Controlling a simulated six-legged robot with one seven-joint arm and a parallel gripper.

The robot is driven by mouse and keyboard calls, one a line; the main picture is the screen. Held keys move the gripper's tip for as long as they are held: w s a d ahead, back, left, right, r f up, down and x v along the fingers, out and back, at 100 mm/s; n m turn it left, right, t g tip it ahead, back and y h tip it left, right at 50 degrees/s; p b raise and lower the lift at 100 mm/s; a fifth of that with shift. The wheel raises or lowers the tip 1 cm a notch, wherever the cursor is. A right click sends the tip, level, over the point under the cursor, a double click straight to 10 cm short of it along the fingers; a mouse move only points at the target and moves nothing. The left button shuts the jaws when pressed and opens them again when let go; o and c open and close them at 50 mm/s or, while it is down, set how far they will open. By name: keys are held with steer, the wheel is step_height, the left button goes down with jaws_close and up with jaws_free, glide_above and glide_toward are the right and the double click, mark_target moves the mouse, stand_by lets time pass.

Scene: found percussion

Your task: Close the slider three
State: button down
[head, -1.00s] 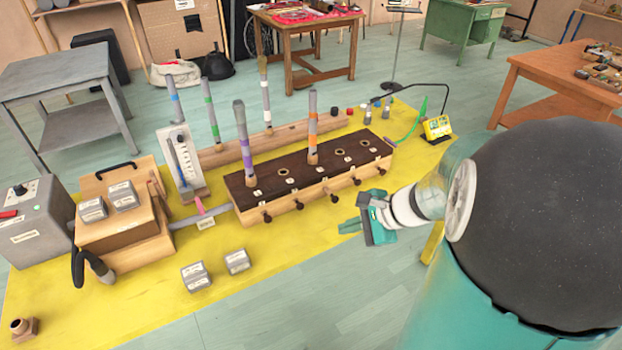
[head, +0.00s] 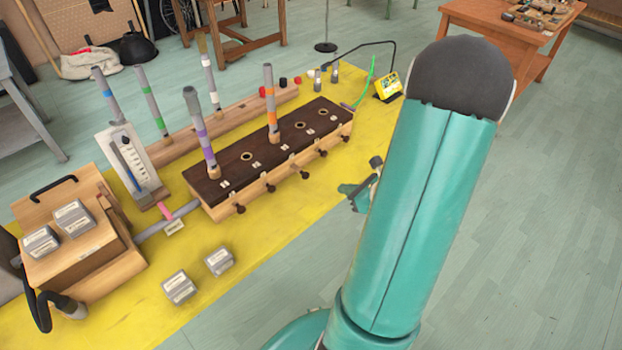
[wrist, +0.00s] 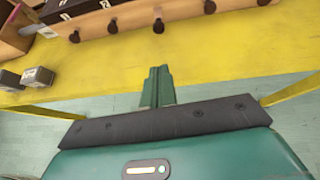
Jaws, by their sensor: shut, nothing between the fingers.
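The wind chest (head: 268,150) is a long wooden box with a dark top on the yellow surface. Several dark slider knobs stand along its front. The middle one, slider three (head: 303,174), sticks out a little farther than its neighbours; it also shows in the wrist view (wrist: 158,25) at top centre. My gripper (head: 349,193) is in front of and to the right of the knobs, apart from them, and partly hidden by my arm. In the wrist view its green fingers (wrist: 157,86) are together and empty, pointing towards the middle knob across a bare yellow strip.
Striped pipes (head: 270,100) rise from the chest. Two small grey blocks (head: 179,287) lie in front at left. A wooden bellows box (head: 70,240) stands at far left and a yellow device (head: 388,85) at back right. The yellow surface (head: 290,228) before the knobs is clear.

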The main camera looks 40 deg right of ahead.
glide_toward(303, 172)
steer(key=f, duration=0.4)
steer(key=shift+s+f, duration=0.2)
steer(key=shift+s, duration=0.1)
steer(key=w, duration=0.2)
steer(key=shift+w+a, duration=0.1)
steer(key=shift+w, duration=0.25)
steer(key=shift+w+a, duration=0.1)
steer(key=shift+w, duration=0.6)
steer(key=shift+w+a+r, duration=0.1)
steer(key=shift+w, duration=1.8)
